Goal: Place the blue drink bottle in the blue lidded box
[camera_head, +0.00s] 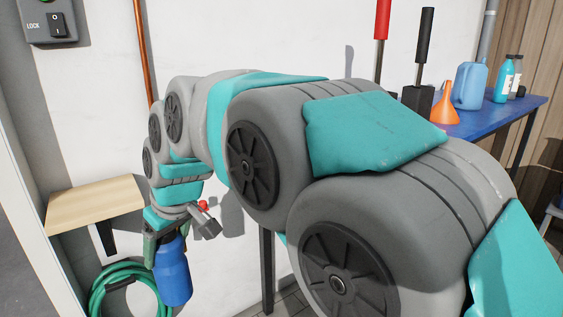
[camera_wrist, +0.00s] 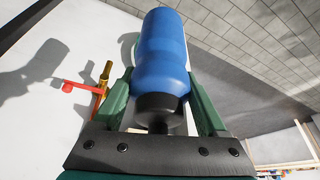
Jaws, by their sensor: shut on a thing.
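The blue drink bottle (camera_head: 173,272) hangs below my gripper (camera_head: 163,240) at the lower left of the head view. In the wrist view the bottle (camera_wrist: 162,52) lies between the two green fingers of my gripper (camera_wrist: 160,100), its black cap toward the palm. My gripper is shut on it near the cap end. The bottle is clear of any surface that I can see. No blue lidded box can be made out in either view.
A small wooden shelf (camera_head: 95,203) is on the wall at left, with a coiled green hose (camera_head: 100,287) below. A blue bench (camera_head: 490,119) at right holds a light blue jug (camera_head: 470,86), an orange funnel (camera_head: 446,106) and bottles (camera_head: 504,80). My arm hides the middle.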

